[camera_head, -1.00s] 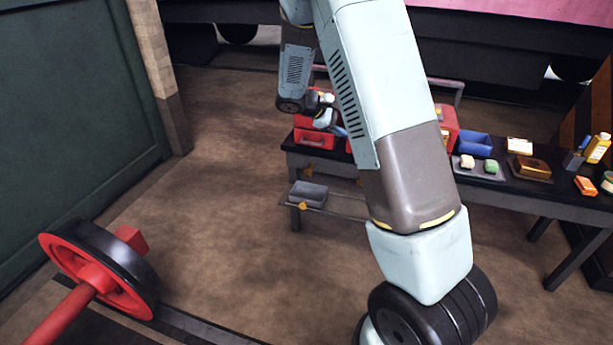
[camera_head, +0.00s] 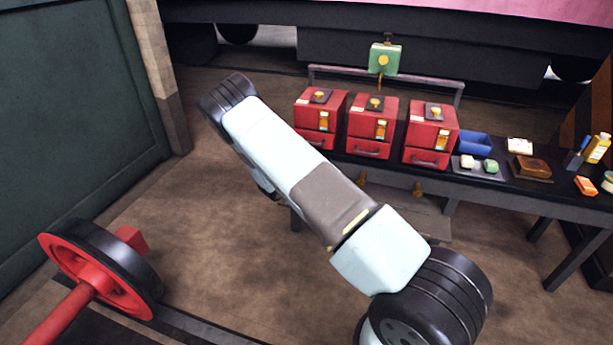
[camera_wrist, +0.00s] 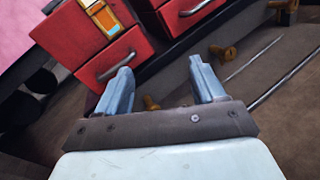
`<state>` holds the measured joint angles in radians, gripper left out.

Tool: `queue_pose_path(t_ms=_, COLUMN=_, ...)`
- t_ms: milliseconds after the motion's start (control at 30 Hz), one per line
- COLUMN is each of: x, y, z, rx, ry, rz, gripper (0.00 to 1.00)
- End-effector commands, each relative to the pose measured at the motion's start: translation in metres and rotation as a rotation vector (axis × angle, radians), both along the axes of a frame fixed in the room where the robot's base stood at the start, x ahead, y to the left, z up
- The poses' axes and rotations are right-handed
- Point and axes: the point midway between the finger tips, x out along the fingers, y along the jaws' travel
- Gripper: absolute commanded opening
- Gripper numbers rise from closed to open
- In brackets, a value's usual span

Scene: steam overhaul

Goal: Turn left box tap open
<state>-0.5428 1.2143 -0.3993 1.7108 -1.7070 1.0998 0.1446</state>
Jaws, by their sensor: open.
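In the head view, three red boxes stand side by side on a workbench: the left box (camera_head: 318,112), the middle box (camera_head: 372,125) and the right box (camera_head: 431,133). Brass taps show below the bench edge, a middle tap (camera_head: 363,186) and a right tap (camera_head: 417,189); my arm hides the left one there. In the wrist view, the left box (camera_wrist: 118,62) is at upper left and its brass tap (camera_wrist: 151,103) shows between the fingers, low and nearer the left one. My gripper (camera_wrist: 159,65) is open and empty. I cannot tell its distance from the tap.
A green box (camera_head: 384,58) is on the rail behind the red boxes. A red and black wheel (camera_head: 98,268) is at lower left.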

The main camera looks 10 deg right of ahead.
Motion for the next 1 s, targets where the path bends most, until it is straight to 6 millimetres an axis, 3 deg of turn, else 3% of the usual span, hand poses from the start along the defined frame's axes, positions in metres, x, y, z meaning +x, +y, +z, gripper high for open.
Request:
queue_pose_path(t_ms=33, x=0.003, y=0.007, z=-0.019, rx=-0.034, ry=0.021, rz=0.042, gripper=0.69)
queue_pose_path(t_ms=300, x=0.011, y=0.038, z=-0.103, rx=-0.189, ry=0.116, rz=0.258, gripper=0.69)
queue_pose_path(t_ms=500, x=0.010, y=0.052, z=-0.144, rx=-0.259, ry=0.162, rz=0.366, gripper=0.69)
queue_pose_path(t_ms=767, x=0.016, y=0.052, z=-0.156, rx=-0.277, ry=0.174, rz=0.397, gripper=0.69)
queue_pose_path(t_ms=1000, x=0.045, y=0.033, z=-0.155, rx=-0.276, ry=0.173, rz=0.394, gripper=0.69)
